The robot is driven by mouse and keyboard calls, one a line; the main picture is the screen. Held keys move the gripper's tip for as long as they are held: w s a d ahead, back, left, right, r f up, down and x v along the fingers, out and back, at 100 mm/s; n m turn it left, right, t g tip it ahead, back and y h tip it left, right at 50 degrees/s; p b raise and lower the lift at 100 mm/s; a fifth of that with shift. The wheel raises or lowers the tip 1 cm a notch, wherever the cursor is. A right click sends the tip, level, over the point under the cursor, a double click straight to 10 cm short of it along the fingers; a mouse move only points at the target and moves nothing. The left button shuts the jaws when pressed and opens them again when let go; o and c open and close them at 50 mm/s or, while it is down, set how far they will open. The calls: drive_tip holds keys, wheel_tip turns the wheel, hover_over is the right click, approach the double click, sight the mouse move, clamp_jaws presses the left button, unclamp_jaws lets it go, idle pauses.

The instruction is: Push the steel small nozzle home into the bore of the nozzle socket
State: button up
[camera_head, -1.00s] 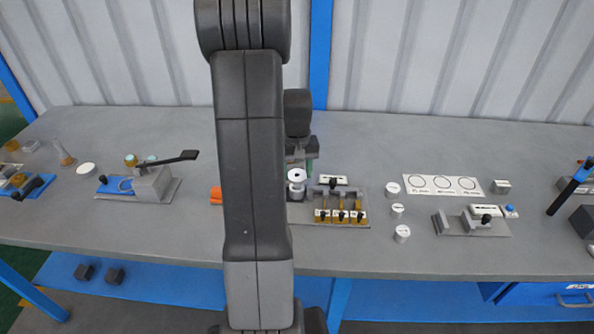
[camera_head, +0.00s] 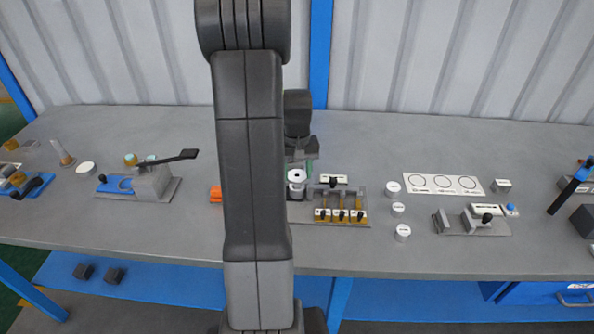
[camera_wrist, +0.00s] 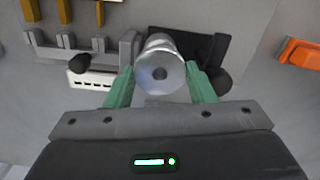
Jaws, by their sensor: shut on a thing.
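In the wrist view a steel, round piece with a dark hole in its end face (camera_wrist: 160,70), which I take as the small nozzle, stands between the green fingertips of my gripper (camera_wrist: 160,88). My gripper is shut on it. In the head view its pale round top (camera_head: 296,175) shows just right of my arm, with my gripper (camera_head: 302,160) behind it. I cannot make out the nozzle socket or its bore for certain; the steel piece and fingers cover what lies beneath. I cannot tell how deep the nozzle sits.
A grey fixture with several brass-coloured bars and white labels (camera_head: 340,217) stands close on the right. An orange object (camera_head: 215,196) lies left of my arm. White round pieces (camera_head: 398,209) and a card with three circles (camera_head: 443,184) are further right. Bare bench lies in front.

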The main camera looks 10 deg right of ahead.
sight(298, 175)
drive_tip(key=shift+f, duration=0.4)
drive_tip(key=o, duration=1.1)
drive_tip(key=shift+c, duration=0.2)
drive_tip(key=shift+o, duration=0.8)
drive_tip(key=shift+d, duration=0.2)
drive_tip(key=shift+a, duration=0.1)
drive_tip(key=shift+r, duration=0.2)
wheel_tip(298, 175, up, 13)
drive_tip(key=b, duration=0.1)
drive_tip(key=shift+r, duration=0.2)
